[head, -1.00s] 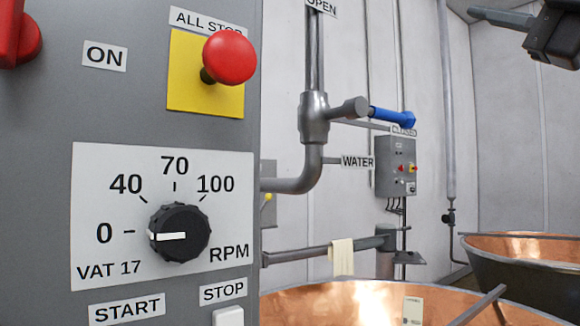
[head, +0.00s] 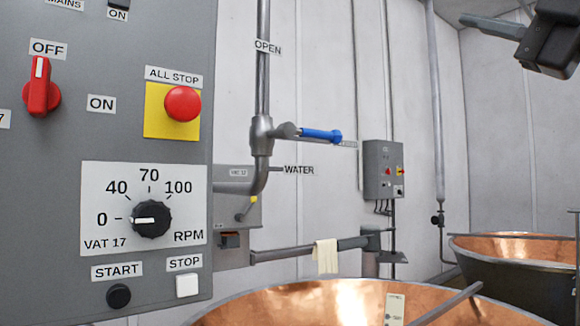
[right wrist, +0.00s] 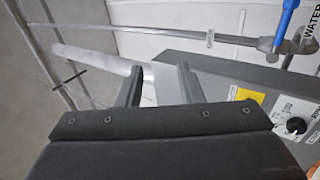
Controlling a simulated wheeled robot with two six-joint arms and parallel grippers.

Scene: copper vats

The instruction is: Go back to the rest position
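My right gripper (head: 492,24) is high in the upper right corner of the head view, against the pale wall and clear of the vats and panel. In the right wrist view its two grey fingers (right wrist: 158,82) stand apart with nothing held between them. My left gripper is in neither view. The grey control panel (head: 160,278) for vat 17 fills the left of the head view. Its black speed dial (head: 150,219) has its white mark towards 0. Its red switch (head: 40,90) has its mark upright under OFF. The right gripper touches none of these.
A copper vat (head: 330,298) is at the bottom, another (head: 520,250) at the right. A water pipe with a blue valve handle (head: 320,135) runs behind the panel. A cloth (head: 326,256) hangs on a lower pipe. A grey box (head: 384,170) is on the wall.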

